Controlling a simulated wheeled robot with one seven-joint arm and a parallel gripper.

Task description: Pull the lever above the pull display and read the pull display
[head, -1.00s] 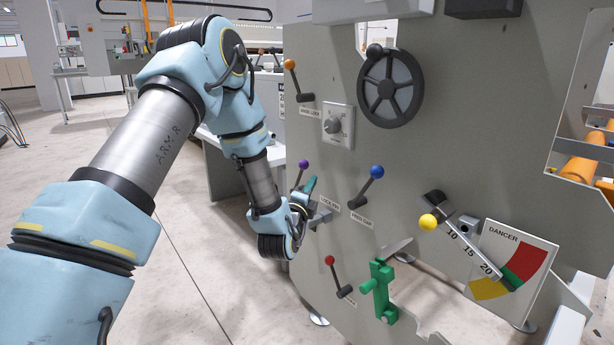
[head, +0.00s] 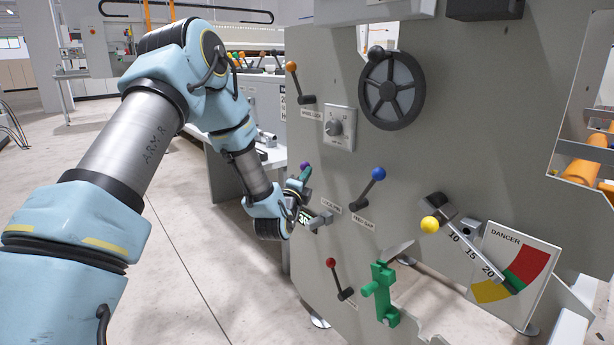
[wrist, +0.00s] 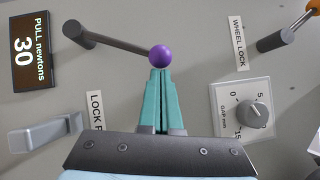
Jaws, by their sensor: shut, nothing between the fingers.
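The pull display (wrist: 30,50) is a dark panel at the left of the wrist view, turned sideways. It reads "PULL newtons 30". In the head view the display (head: 304,217) is partly hidden by my wrist, with "30" showing. The lever above it has a purple knob (wrist: 161,55) and a dark grey rod (wrist: 115,45) running to a pivot at upper left. The knob also shows in the head view (head: 304,165). My gripper (wrist: 161,73) has teal fingers, shut and empty, their tips right at the knob. I cannot tell whether they touch it.
A grey latch handle (wrist: 45,132) labelled LOCK P… protrudes below the display. A gap dial (wrist: 255,114) and orange-knobbed wheel lock lever (head: 292,67) are nearby. A blue-knobbed lever (head: 378,174), red-knobbed lever (head: 331,263) and green clamp (head: 383,290) stand to the right and below.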

